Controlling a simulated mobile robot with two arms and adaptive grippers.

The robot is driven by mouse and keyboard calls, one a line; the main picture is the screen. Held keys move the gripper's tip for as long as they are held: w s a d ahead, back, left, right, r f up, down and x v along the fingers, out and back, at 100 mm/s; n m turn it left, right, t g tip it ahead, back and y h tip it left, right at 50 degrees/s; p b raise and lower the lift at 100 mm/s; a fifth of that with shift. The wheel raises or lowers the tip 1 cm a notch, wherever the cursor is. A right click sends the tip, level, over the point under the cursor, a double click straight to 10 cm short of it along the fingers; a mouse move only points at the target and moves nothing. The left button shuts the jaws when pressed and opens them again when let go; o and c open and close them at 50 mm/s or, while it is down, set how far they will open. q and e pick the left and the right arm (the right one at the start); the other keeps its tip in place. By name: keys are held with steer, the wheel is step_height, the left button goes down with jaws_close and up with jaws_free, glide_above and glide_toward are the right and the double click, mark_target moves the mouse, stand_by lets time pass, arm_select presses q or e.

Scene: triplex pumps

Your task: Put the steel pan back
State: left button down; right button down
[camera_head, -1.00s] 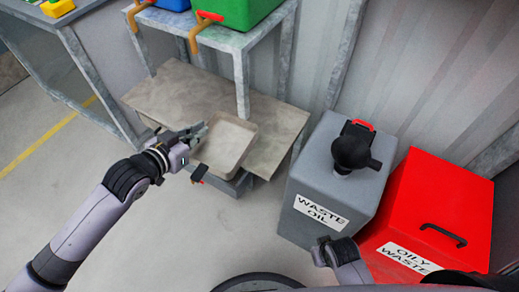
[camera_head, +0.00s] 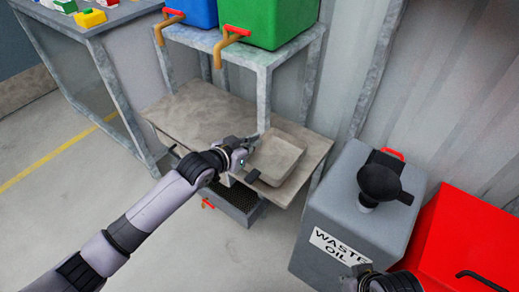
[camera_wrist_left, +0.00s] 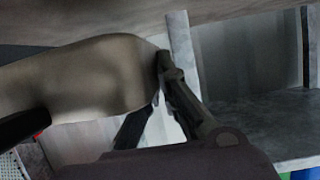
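The steel pan (camera_head: 277,155) is a shallow, rounded, grey-beige tray. It is at the right part of the lower shelf (camera_head: 195,112), in front of the rack's front leg. I cannot tell whether it rests on the shelf or hangs just above it. My left gripper (camera_head: 246,153) is shut on the pan's left rim. In the left wrist view the pan (camera_wrist_left: 85,75) fills the upper left, its corner between my dark fingers (camera_wrist_left: 155,108). A dark block (camera_head: 252,176) sits at the pan's near edge. Part of my right arm shows at the bottom; its fingers are not clear.
A green bin (camera_head: 268,22) and a blue bin (camera_head: 196,10) with taps stand on the upper shelf. A grey waste oil container (camera_head: 345,215) with a black funnel (camera_head: 378,182) and a red bin (camera_head: 455,235) stand at right. A dark grated tray (camera_head: 236,203) lies below the shelf.

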arm_select(q)
steer(key=shift+w+d, duration=0.7)
steer(key=shift+w, duration=0.25)
steer(key=shift+w+f, duration=0.1)
steer(key=shift+f, duration=0.05)
step_height(320, 180, down, 3)
steer(key=shift+f+b, duration=0.15)
steer(key=shift+b, duration=0.65)
steer(key=c, duration=2.3)
jaws_free()
steer(key=shift+f, duration=0.15)
steer(key=o, duration=0.5)
